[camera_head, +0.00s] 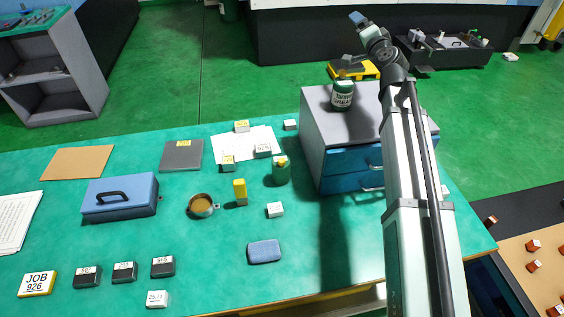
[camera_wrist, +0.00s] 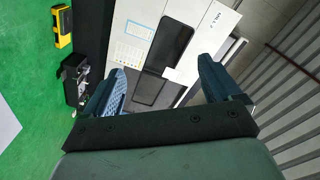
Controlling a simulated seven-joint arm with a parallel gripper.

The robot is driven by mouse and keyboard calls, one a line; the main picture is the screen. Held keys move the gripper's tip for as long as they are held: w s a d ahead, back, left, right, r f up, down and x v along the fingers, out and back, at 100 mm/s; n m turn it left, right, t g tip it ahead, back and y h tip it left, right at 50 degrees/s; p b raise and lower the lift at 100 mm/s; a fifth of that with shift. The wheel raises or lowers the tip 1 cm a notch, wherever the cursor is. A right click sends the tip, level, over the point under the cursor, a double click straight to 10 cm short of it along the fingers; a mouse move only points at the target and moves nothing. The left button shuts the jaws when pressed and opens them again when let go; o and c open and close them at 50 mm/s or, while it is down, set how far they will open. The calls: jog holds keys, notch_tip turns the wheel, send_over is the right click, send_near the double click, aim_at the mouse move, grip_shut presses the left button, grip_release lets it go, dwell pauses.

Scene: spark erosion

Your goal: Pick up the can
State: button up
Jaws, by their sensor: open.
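A dark green can with a white printed label (camera_head: 343,96) stands upright on top of the grey drawer cabinet in the head view. A second, smaller green container with a yellow top (camera_head: 281,172) stands on the table in front of the cabinet. My gripper (camera_wrist: 163,82) is open and empty in the wrist view, its two blue fingers wide apart. In the head view, my arm reaches up over the cabinet's right side. The gripper is at its upper end, beyond and apart from the labelled can. Neither green container shows in the wrist view.
The drawer cabinet (camera_head: 352,144) has blue drawer fronts and handles. The green table (camera_head: 330,250) holds a blue toolbox (camera_head: 120,197), a cup (camera_head: 201,206), a yellow block (camera_head: 240,192) and a blue pad (camera_head: 264,251). A yellow item (camera_head: 362,70) lies on the floor behind the cabinet.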

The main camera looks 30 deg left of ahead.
jog(key=s+a+f+n+g, duration=0.3)
jog(key=s+a+n+g, duration=0.35)
jog(key=s+a, duration=0.55)
jog(key=n+g+h, duration=0.7)
jog(key=n+h, duration=0.5)
jog(key=n, duration=0.2)
send_near(281, 168)
jog(key=shift+w+a, duration=0.85)
jog(key=shift+w, duration=0.1)
jog(key=shift+f, duration=6.55)
jog(key=c, duration=1.3)
